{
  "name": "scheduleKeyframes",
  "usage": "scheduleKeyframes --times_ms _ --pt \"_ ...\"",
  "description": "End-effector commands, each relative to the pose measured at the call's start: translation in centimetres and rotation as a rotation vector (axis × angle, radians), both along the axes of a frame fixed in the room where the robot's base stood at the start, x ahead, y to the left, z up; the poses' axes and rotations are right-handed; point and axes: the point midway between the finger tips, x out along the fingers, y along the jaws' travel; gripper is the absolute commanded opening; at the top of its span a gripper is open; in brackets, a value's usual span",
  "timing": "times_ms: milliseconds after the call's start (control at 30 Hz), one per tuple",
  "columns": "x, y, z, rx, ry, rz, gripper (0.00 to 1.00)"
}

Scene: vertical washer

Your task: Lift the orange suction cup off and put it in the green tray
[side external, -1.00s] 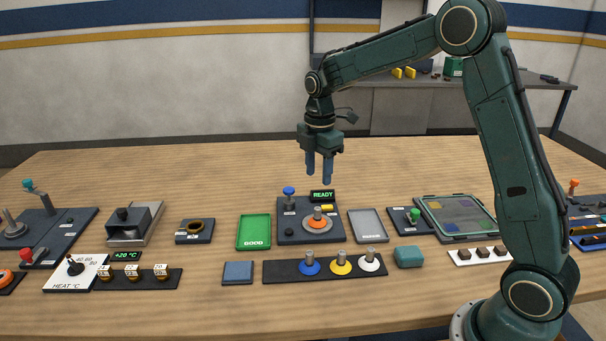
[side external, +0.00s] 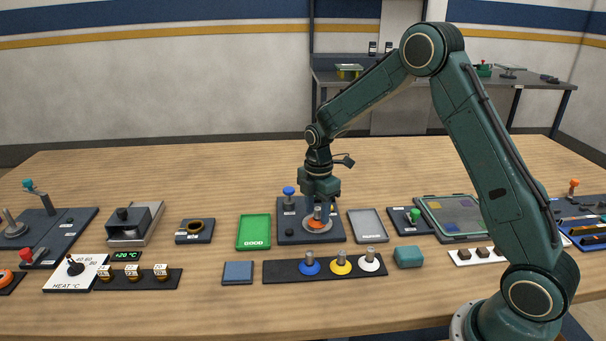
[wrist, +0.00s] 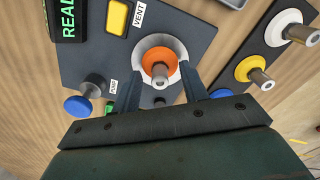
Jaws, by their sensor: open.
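The orange suction cup (wrist: 157,60) sits on a pale round seat on the dark washer base (side external: 290,236), its metal stem pointing up. It also shows in the side external view (side external: 316,223), partly hidden by my fingers. My gripper (side external: 318,207) is low over the cup, with its fingers pointing down. In the wrist view my open fingers (wrist: 163,92) stand on either side of the stem, apart from it. The green tray (side external: 253,232), marked GOOD, lies empty to the left of the base.
A blue knob (side external: 289,191) stands on the base at left, and a yellow VENT button (wrist: 117,17) is close by. A grey tray (side external: 367,226) lies to the right. In front, a dark rack (side external: 283,271) holds blue, yellow and white cups.

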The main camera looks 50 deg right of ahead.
Motion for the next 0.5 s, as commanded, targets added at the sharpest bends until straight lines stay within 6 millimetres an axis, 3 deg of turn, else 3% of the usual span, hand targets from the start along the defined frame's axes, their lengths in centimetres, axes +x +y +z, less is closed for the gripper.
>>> scheduleKeyframes --times_ms 300,500 --pt "-0.01 0.00 -0.19 0.000 0.000 0.000 0.44" --pt "-0.01 0.00 -0.17 0.000 0.000 0.000 0.06"
